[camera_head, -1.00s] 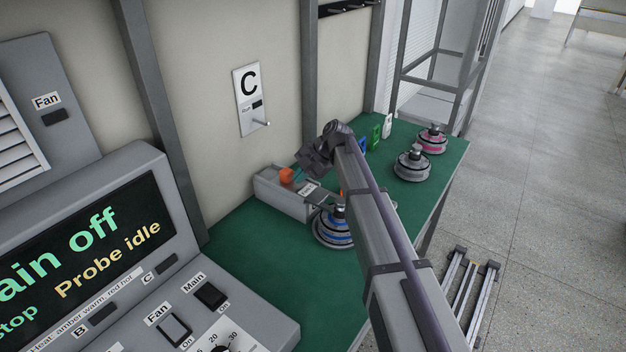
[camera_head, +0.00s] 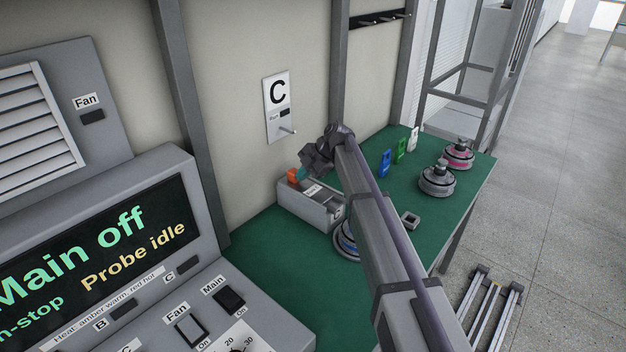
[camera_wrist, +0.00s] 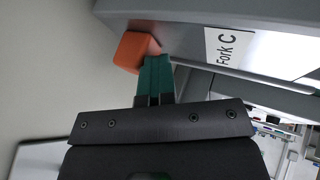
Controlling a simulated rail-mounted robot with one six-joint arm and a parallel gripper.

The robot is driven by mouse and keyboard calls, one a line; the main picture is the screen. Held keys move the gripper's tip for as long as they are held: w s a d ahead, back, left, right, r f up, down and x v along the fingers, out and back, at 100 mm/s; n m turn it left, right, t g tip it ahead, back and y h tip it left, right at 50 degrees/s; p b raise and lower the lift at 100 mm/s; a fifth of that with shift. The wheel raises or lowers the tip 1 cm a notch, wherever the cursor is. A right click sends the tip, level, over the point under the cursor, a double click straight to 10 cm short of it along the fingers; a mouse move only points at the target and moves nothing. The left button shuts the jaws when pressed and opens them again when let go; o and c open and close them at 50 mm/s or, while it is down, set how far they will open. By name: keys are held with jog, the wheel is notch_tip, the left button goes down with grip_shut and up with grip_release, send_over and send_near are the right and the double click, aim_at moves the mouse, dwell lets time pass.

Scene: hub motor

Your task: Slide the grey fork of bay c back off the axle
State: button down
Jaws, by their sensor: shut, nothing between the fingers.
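The bay c unit is a grey box (camera_head: 300,210) on the green bench below the C sign. A grey part labelled Fork C (camera_wrist: 275,50) lies along its top, with an orange block (camera_wrist: 137,52) at the wall-side end. The block also shows in the head view (camera_head: 292,177). My gripper (camera_wrist: 157,65) is shut and empty. Its teal fingertips are right at the orange block's edge; I cannot tell whether they touch. A hub motor with a blue ring (camera_head: 345,243) stands beside the box, partly behind my arm. Its axle and the fork's tines are hidden.
A control panel (camera_head: 90,240) reading Main off and Probe idle fills the left. Blue (camera_head: 385,163), green (camera_head: 400,151) and white (camera_head: 413,139) tags, two more motors (camera_head: 437,179) and a small square grey part (camera_head: 410,219) sit along the bench.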

aim_at(303, 190)
jog(key=shift+w+a, duration=0.1)
jog(key=s+d, duration=0.3)
jog(key=shift+d, duration=0.15)
jog(key=d+r+m+p, duration=0.3)
jog(key=d+r+p, duration=0.3)
jog(key=r+p, duration=0.2)
jog(key=s+d+f+m+h, duration=0.1)
jog(key=s+d+m, duration=0.3)
jog(key=s+m, duration=0.4)
jog(key=s+d+f+m+h, duration=0.1)
jog(key=s+d+m+h, duration=0.3)
jog(key=s+m, duration=0.4)
jog(key=s+d+f+m+h, duration=0.1)
jog(key=s+d+m, duration=0.4)
jog(key=s, duration=1.2)
jog(key=m+h, duration=0.1)
jog(key=m, duration=0.1)
jog(key=shift+d+f+m, duration=0.25)
jog(key=shift+m, duration=0.15)
jog(key=shift+s, duration=0.1)
